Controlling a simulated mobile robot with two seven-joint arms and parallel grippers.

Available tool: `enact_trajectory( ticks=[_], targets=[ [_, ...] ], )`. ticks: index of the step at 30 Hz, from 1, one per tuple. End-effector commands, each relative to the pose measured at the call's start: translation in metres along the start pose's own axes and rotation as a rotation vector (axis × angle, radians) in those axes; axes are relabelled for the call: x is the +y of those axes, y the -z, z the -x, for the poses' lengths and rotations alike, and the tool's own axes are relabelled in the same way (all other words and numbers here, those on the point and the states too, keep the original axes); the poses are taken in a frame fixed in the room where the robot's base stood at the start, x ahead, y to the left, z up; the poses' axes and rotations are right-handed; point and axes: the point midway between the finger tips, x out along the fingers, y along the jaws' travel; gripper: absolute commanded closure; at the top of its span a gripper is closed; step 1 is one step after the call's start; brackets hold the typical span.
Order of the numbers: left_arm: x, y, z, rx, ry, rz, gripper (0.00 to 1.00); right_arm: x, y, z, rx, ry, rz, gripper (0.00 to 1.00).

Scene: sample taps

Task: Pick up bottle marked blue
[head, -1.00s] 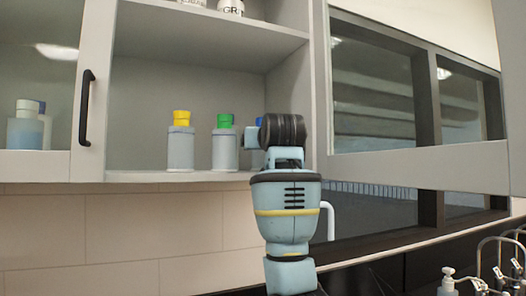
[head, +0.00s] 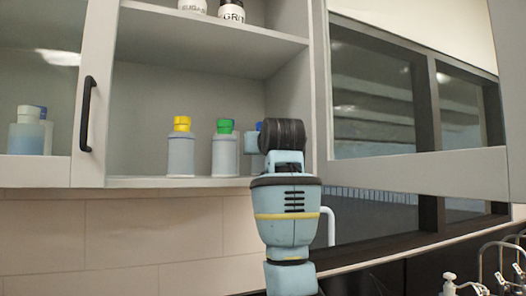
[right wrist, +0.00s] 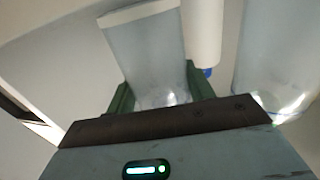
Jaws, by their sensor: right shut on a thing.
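In the head view a bottle with a blue cap (head: 259,126) stands on the lower cabinet shelf, mostly hidden behind my right arm. Left of it stand a green-capped bottle (head: 225,150) and a yellow-capped bottle (head: 181,150). My right gripper's fingers are hidden in the head view. In the right wrist view my right gripper (right wrist: 160,92) has its green fingers on either side of a pale translucent bottle (right wrist: 150,55) and is shut on it. The cap of this held bottle is not visible there. My left gripper is not in view.
The lower shelf (head: 140,182) has a front edge below the bottles. The upper shelf (head: 220,35) holds two white containers with dark lettering. A door with a black handle (head: 87,113) is at the left. In the wrist view another bottle (right wrist: 280,60) stands close at the right.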

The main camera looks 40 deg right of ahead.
Motion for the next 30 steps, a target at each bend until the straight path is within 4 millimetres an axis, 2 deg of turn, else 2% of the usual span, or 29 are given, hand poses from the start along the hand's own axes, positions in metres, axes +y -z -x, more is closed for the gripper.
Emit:
enact_trajectory(
  ticks=[5, 12, 18, 24, 30],
  targets=[
    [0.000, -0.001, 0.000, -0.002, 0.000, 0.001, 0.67, 0.000, 0.015, 0.001, 0.002, 0.001, -0.001, 0.70],
    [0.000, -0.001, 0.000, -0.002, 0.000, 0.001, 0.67, 0.000, 0.054, 0.002, 0.004, 0.002, -0.001, 0.70],
    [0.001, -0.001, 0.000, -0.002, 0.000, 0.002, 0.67, 0.000, 0.080, 0.001, 0.002, 0.000, -0.001, 0.70],
    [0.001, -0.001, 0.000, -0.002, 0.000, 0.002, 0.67, 0.000, 0.094, 0.001, 0.002, 0.000, -0.001, 0.70],
    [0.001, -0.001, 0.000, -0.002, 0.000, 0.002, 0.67, 0.000, 0.099, 0.001, 0.003, 0.000, 0.000, 0.70]
  ],
)
